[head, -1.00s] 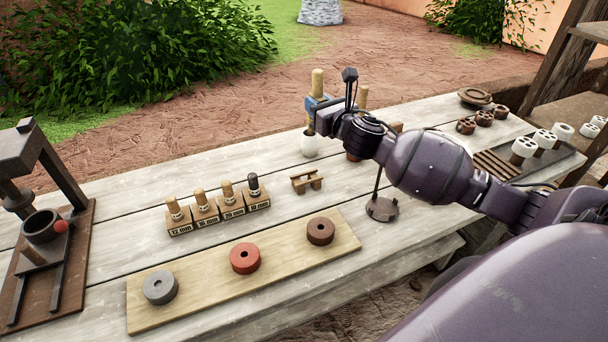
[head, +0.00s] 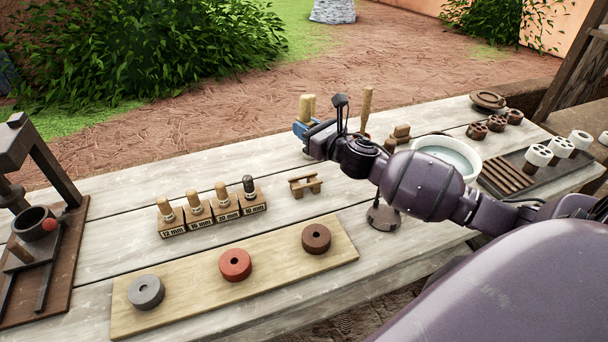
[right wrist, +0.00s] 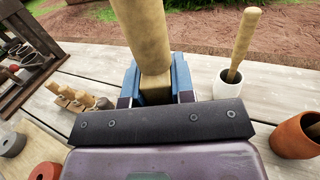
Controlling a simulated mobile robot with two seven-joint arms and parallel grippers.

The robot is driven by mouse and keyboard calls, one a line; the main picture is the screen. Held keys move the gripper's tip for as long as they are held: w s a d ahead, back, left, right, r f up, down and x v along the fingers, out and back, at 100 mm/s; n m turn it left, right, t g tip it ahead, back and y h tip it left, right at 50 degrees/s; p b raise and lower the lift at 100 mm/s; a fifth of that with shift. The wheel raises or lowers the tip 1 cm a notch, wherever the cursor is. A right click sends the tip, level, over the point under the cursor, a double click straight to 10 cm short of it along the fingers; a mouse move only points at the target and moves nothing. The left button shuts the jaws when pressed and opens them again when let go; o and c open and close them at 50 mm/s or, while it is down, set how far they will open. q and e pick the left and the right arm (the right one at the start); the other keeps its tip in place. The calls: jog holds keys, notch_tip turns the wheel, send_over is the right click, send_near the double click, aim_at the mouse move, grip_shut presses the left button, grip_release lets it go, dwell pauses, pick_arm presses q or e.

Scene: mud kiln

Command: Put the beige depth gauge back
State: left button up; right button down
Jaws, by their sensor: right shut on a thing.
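My right gripper (head: 303,127) has blue fingers and is shut on a beige piece, which I take to be the depth gauge (head: 304,107). It is held upright above the table. In the right wrist view the beige shaft (right wrist: 147,35) rises from between the blue fingers (right wrist: 157,88); its lower end is hidden. A small wooden stand (head: 305,186) on the table, in front of the gripper in the head view, is empty. My left gripper is not in view.
A row of labelled blocks with pegs (head: 212,213) stands left of the stand. A board (head: 190,290) with grey, red and brown rings lies in front. A white cup with a stick (right wrist: 228,92) and a terracotta pot (right wrist: 292,138) are near the gripper. A water bowl (head: 447,155) sits right.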

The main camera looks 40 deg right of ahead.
notch_tip(320, 180, down, 14)
jog(key=b, duration=0.3)
jog(key=shift+r, duration=0.25)
jog(key=shift+f, duration=0.4)
jog(key=shift+r, duration=0.15)
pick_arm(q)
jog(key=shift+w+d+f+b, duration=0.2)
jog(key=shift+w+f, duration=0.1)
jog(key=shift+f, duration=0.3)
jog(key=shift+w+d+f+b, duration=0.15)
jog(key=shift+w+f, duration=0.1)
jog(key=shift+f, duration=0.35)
pick_arm(e)
jog(key=shift+f, duration=0.5)
jog(key=shift+f, duration=0.1)
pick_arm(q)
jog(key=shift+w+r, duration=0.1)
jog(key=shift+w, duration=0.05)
pick_arm(e)
jog(key=c, duration=1)
grip_release()
jog(key=shift+o, duration=0.2)
